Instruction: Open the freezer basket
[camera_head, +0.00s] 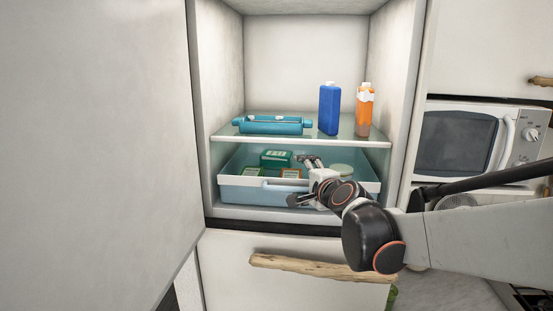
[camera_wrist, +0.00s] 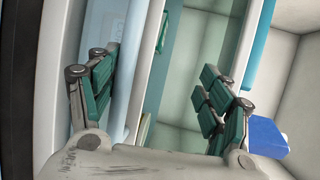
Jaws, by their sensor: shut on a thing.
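The freezer basket (camera_head: 239,194) is a blue bin with a pale rim, standing inside the compartment below the glass shelf. My gripper (camera_head: 302,180) is at the basket's front, right of centre, with one finger over the rim and the other outside the front wall. In the wrist view my gripper (camera_wrist: 156,98) has its fingers on either side of the basket's pale front edge (camera_wrist: 146,72). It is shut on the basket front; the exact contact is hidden.
The open door (camera_head: 95,150) fills the left. A glass shelf (camera_head: 300,137) above holds a teal roller-shaped item (camera_head: 270,125), a blue bottle (camera_head: 329,109) and an orange bottle (camera_head: 365,110). A driftwood handle (camera_head: 310,267) is on the drawer below. A microwave (camera_head: 460,139) is at right.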

